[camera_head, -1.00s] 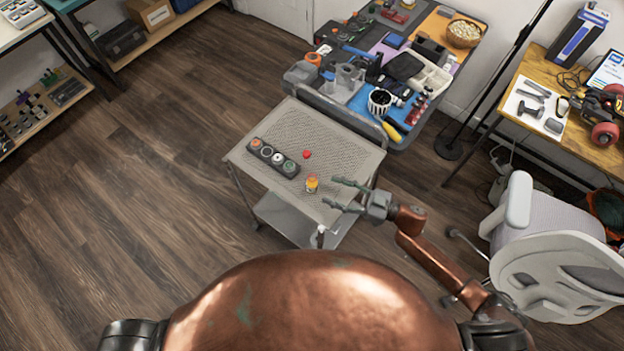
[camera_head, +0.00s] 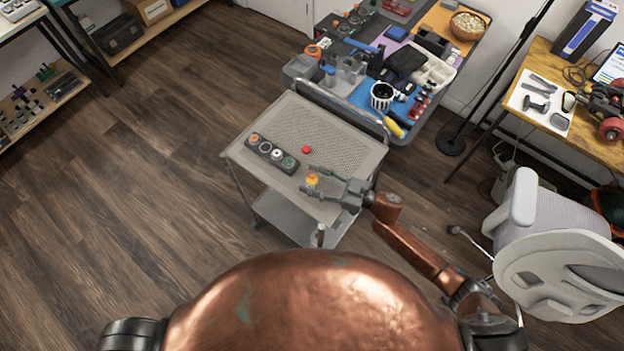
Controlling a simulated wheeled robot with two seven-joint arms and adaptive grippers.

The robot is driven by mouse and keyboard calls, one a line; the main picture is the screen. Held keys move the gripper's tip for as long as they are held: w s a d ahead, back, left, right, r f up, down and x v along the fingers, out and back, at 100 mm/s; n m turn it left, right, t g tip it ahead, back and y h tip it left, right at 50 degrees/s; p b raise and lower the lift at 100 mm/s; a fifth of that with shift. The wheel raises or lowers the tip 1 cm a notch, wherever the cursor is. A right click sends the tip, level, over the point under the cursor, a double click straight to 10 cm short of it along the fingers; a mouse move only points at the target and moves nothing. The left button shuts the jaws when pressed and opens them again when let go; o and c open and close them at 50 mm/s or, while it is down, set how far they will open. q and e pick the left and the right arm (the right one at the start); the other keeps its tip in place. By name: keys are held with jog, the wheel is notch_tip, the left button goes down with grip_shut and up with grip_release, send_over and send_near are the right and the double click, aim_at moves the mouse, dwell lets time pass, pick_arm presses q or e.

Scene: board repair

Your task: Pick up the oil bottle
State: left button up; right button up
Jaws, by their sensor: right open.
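The oil bottle (camera_head: 312,179), small with a yellow-orange top, stands upright on the grey perforated cart top (camera_head: 250,185) near its front right part. My right gripper (camera_head: 312,181) reaches in from the right with its fingers spread, one on the far side of the bottle and one on the near side. The bottle is between or just at the fingertips; I cannot tell whether either finger touches it. My left gripper is not in view.
A dark holder (camera_head: 272,152) with several round pieces and a small red object (camera_head: 306,150) lie on the cart behind the bottle. A crowded workbench (camera_head: 362,92) stands behind the cart. A white chair (camera_head: 560,260) is at right. Floor at left is clear.

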jog(key=c, duration=1.3)
jog(key=shift+r, duration=0.2)
